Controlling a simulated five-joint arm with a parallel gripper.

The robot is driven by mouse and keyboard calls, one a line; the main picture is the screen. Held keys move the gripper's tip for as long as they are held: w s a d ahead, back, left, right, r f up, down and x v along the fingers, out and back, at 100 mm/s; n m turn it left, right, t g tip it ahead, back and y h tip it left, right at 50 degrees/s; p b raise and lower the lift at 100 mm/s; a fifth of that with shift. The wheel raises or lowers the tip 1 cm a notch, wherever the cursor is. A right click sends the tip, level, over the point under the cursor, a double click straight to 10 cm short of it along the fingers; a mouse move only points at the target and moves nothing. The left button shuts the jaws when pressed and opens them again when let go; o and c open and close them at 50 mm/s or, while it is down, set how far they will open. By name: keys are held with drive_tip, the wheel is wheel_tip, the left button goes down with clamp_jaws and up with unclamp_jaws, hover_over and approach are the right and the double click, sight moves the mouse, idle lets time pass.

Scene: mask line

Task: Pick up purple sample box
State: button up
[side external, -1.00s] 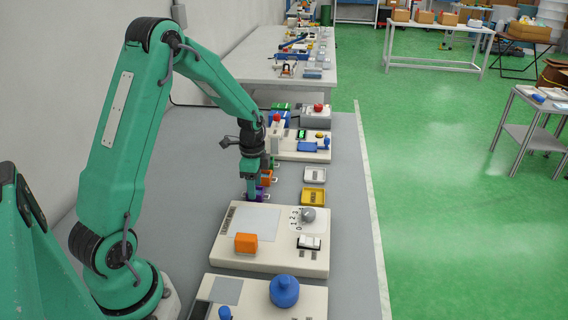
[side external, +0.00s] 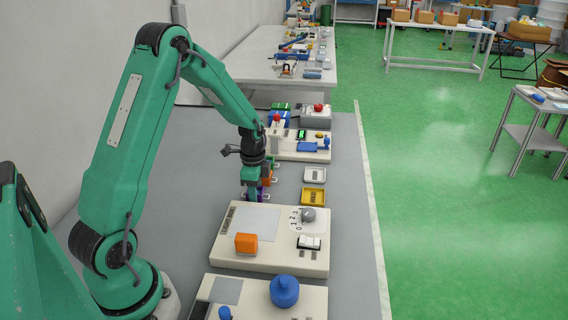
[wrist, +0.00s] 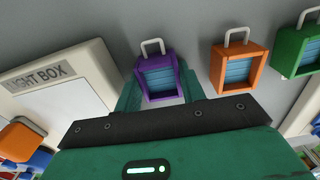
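The purple sample box (wrist: 158,77) has a wire handle and a blue ribbed inside. It stands on the grey bench, and in the side view only small purple parts (side external: 263,192) show around the fingers. My gripper (wrist: 161,95) is low over the box, with one green finger on each side of it. The fingers look open around it; whether they touch its sides I cannot tell. My gripper also shows in the side view (side external: 251,191).
An orange sample box (wrist: 238,66) and a green one (wrist: 298,48) stand to the right of the purple box in the wrist view. The light box panel (side external: 280,257) is close by on the near side. A yellow tray (side external: 313,196) and a white tray (side external: 315,175) lie to the right.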

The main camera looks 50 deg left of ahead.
drive_tip(key=shift+r, duration=0.1)
drive_tip(key=shift+r, duration=0.85)
wheel_tip(320, 180, up, 2)
drive_tip(key=shift+r, duration=0.25)
drive_tip(key=s+d+r, duration=0.1)
drive_tip(key=d+r, duration=0.5)
drive_tip(key=d, duration=0.5)
drive_tip(key=shift+s+d+r, duration=0.3)
drive_tip(key=shift+s, duration=0.1)
drive_tip(key=s+d+r, duration=0.3)
drive_tip(key=s+d, duration=0.7)
drive_tip(key=shift+d+r, duration=0.2)
drive_tip(key=shift+r, duration=0.2)
